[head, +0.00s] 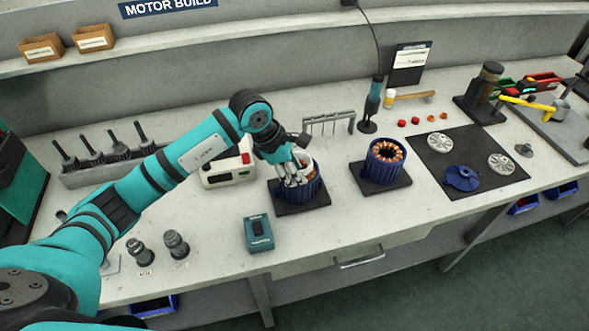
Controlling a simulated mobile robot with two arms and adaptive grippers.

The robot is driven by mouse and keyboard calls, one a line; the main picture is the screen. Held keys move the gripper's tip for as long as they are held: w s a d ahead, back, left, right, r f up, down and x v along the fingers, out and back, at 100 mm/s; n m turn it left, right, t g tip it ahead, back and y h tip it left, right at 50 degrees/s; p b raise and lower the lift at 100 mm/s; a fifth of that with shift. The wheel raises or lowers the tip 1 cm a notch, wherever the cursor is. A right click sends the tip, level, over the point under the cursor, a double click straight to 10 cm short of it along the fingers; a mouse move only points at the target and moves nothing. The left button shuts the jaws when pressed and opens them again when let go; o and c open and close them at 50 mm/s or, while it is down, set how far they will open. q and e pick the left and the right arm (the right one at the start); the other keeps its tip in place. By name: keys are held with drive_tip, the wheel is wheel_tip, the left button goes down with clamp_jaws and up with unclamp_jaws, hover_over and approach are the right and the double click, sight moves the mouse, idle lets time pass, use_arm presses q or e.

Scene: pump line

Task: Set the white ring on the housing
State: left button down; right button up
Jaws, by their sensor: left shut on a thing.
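My left gripper (293,181) is shut on a white ring (305,160) at the top of a blue finned housing (310,192). The housing stands upright on a dark square base (300,208) in the middle of the bench. The fingers cover much of the ring and the housing's opening, so I cannot tell whether the ring touches the housing. A second blue housing (378,170), with copper windings showing inside, stands on its own dark base to the right. My right gripper is not in view.
A white device (225,172) with a red part stands left of the gripper. A teal box (258,233) lies in front. A metal rack (330,122) stands behind. A dark mat (440,183) with discs and a blue part lies right. The front bench strip is mostly clear.

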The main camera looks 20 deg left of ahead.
use_arm(q)
drive_tip(key=shift+f+b, duration=0.25)
drive_tip(key=shift+b, duration=0.05)
drive_tip(key=c, duration=0.6)
unclamp_jaws()
drive_tip(key=shift+r, duration=0.1)
drive_tip(key=shift+r+p, duration=1.35)
drive_tip(key=shift+r, duration=1.1)
